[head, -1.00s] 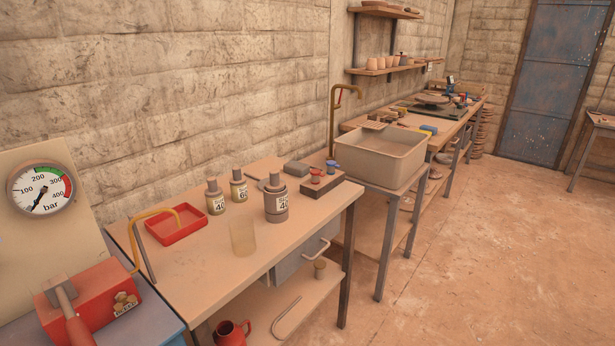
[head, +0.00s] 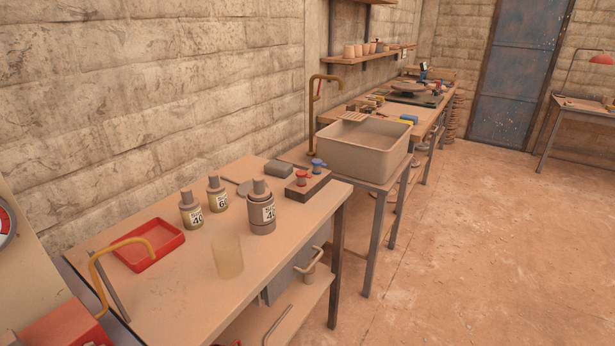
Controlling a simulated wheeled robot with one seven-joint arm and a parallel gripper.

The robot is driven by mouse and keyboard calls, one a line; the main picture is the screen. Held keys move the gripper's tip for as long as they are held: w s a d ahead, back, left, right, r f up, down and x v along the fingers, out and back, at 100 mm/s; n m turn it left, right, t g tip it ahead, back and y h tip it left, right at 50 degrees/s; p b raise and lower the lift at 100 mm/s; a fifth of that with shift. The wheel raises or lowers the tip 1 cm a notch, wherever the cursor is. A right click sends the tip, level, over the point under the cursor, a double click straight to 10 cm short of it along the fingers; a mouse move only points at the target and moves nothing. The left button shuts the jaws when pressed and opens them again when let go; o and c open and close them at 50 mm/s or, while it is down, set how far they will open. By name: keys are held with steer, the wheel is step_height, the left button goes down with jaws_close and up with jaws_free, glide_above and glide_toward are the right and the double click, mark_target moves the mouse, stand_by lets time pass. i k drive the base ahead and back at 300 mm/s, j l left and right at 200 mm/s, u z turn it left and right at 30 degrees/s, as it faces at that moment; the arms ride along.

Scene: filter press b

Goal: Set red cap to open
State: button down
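A small red cap (head: 302,177) sits on a dark brown block (head: 316,188) at the back right of the near workbench. A blue cap (head: 318,164) stands beside it on the same block. The red cap's setting is too small to read here. My gripper is not in view.
Several grey labelled bottles, one at the middle (head: 261,210), stand left of the block. A clear beaker (head: 228,258), a red tray (head: 149,251) and a brass spout (head: 122,243) are nearer. A sink (head: 363,150) stands behind to the right. The floor at right is clear.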

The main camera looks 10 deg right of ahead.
mark_target(301, 173)
steer(key=i+l+z, duration=0.1)
steer(key=i+l, duration=1.65)
steer(key=i, duration=0.2)
steer(key=z, duration=0.05)
